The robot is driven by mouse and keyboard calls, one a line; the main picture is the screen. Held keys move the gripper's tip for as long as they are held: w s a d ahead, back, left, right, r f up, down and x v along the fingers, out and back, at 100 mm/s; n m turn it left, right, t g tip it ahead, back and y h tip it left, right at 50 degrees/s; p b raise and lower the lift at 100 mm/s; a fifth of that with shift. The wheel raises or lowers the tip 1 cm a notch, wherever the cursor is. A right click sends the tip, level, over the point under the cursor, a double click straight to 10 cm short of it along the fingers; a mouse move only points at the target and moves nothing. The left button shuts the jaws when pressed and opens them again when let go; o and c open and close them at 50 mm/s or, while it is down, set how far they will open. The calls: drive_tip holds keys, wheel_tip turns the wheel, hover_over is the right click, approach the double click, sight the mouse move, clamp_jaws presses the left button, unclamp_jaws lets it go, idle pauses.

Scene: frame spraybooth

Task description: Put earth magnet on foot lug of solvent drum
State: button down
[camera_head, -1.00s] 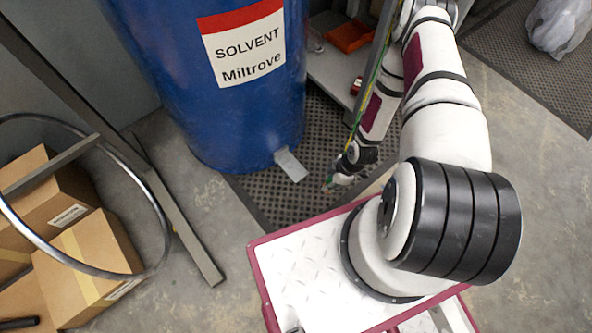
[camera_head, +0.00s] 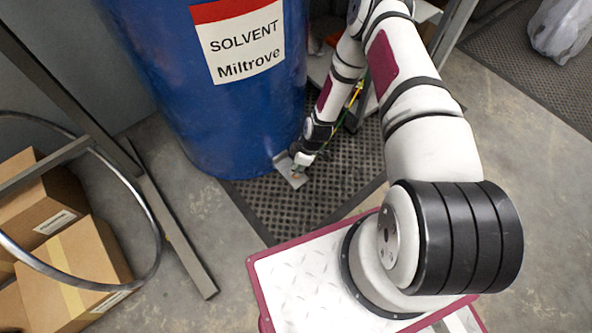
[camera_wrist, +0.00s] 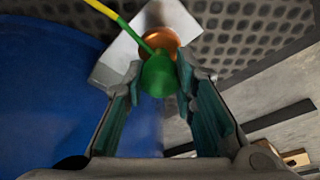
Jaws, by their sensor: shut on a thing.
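The blue solvent drum (camera_head: 225,120) stands on the dark perforated mat, and its blue side fills the left of the wrist view (camera_wrist: 45,100). Its foot lug (camera_head: 284,172) is a flat grey plate at the drum's base; it also shows in the wrist view (camera_wrist: 118,62). My gripper (camera_head: 299,164) is at the lug, shut on the earth magnet's green knob (camera_wrist: 158,77). A copper-coloured round part (camera_wrist: 166,42) shows just beyond the knob, over the lug plate. I cannot tell whether the magnet touches the plate. A yellow-green cable (camera_wrist: 118,20) runs from it.
Cardboard boxes (camera_head: 50,210) and a large metal hoop (camera_head: 157,235) are at the left. A grey metal bar (camera_head: 178,235) lies on the floor near the drum. A rack post (camera_head: 455,35) stands behind my arm. The perforated mat (camera_head: 262,205) is clear in front of the lug.

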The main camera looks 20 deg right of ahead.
drive_tip(key=shift+f+b, duration=0.5)
drive_tip(key=shift+f, duration=0.6)
drive_tip(key=shift+f, duration=0.1)
drive_tip(key=c, duration=1.3)
unclamp_jaws()
